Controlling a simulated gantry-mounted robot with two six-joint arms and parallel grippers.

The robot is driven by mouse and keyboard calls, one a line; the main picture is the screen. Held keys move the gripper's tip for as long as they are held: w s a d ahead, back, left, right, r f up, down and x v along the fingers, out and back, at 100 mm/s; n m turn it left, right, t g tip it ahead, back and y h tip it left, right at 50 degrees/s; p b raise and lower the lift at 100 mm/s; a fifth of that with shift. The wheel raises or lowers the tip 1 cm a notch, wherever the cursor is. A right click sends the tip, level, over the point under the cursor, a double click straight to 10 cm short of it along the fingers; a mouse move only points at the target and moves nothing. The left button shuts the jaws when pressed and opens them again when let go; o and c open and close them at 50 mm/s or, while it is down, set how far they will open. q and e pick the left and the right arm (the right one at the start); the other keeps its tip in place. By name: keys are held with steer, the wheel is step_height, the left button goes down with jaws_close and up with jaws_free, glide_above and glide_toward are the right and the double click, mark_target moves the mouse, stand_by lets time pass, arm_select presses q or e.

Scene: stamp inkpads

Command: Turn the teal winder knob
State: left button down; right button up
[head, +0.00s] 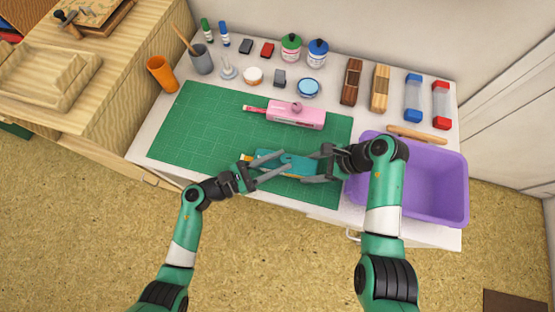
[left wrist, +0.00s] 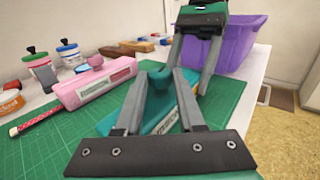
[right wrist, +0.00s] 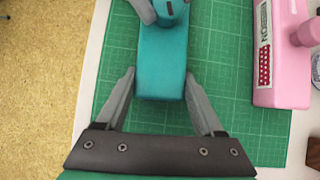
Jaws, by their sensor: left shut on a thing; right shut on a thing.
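The teal winder (head: 268,157) lies on the green cutting mat near its front edge, with an orange-tipped strip at its left end. My left gripper (head: 286,162) is shut on the teal knob (left wrist: 162,78) on top of the winder; the knob shows between its fingers in the left wrist view. My right gripper (head: 313,165) is shut across the right end of the winder's body. In the right wrist view its fingers (right wrist: 159,76) lie along both sides of the teal body (right wrist: 162,65). My fingers partly hide the knob and body in the head view.
A pink winder (head: 312,119) with its own knob lies just behind on the green mat (head: 200,125). A purple bin (head: 440,190) stands right, close to my right arm. Bottles, inkpads and stamps line the back. The mat's left side is clear.

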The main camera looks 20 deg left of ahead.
arm_select(q)
steer(key=m+g+h, duration=0.2)
steer(key=w+m+g, duration=0.1)
steer(key=g, duration=0.1)
steer(key=shift+a+h, duration=0.25)
steer(key=shift+h, duration=0.15)
steer(key=shift+m+g+h, duration=0.4)
steer(key=shift+m+g, duration=0.5)
steer(key=shift+g, duration=0.4)
steer(key=c, duration=0.5)
jaws_free()
steer(key=v, duration=1.2)
steer(key=shift+s, duration=0.15)
